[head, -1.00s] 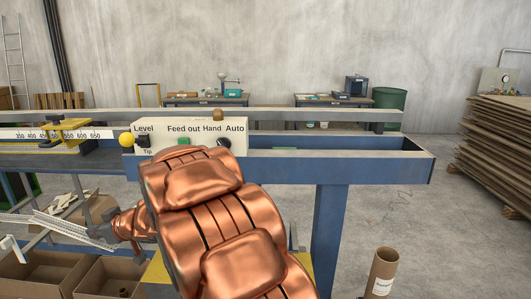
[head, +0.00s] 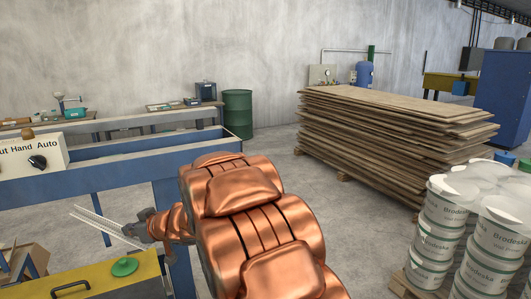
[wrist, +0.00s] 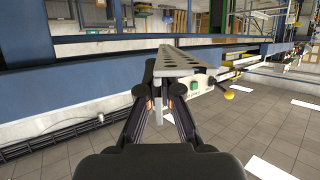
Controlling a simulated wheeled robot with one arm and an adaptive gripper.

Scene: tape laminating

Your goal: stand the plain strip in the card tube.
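My gripper (head: 145,230) points left in the head view, at the end of my copper-coloured arm. It is shut on a pale grey metal strip (head: 98,219). In the wrist view the fingers of my gripper (wrist: 160,95) close on the strip (wrist: 182,62) from both sides. A row of dark holes shows along its face, so it does not look plain there. The strip is held clear of the floor and reaches away from the fingers. The card tube is not in either view now.
A blue machine beam (head: 100,170) with a white control panel (head: 35,156) is at left. Stacked boards (head: 390,140) and white buckets (head: 440,235) stand at right. Floor between them is bare.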

